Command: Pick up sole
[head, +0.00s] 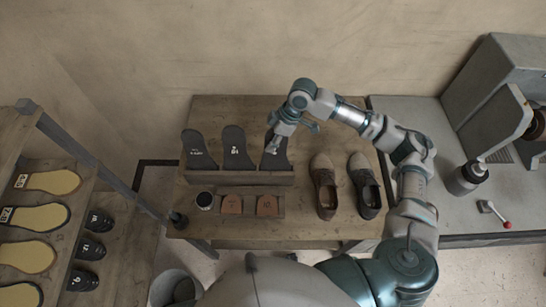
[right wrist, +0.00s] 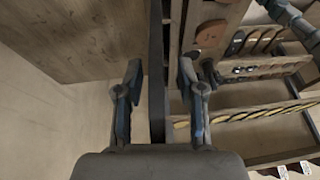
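Three dark soles stand upright in a wooden rack (head: 238,178) at the back of the table: a left one (head: 198,150), a middle one (head: 236,148) and a right one (head: 274,160). My right gripper (head: 273,138) is at the top of the right sole and partly covers it. In the right wrist view the gripper (right wrist: 160,68) is open, with a finger on each side of a thin dark edge (right wrist: 156,95), which looks like that sole seen edge-on. Gaps show between fingers and sole. My left gripper is out of view.
A pair of brown shoes (head: 325,187) (head: 365,186) stands on the table, right of the rack. Shelves with yellow soles (head: 48,182) are left; a grey machine (head: 500,85) is right.

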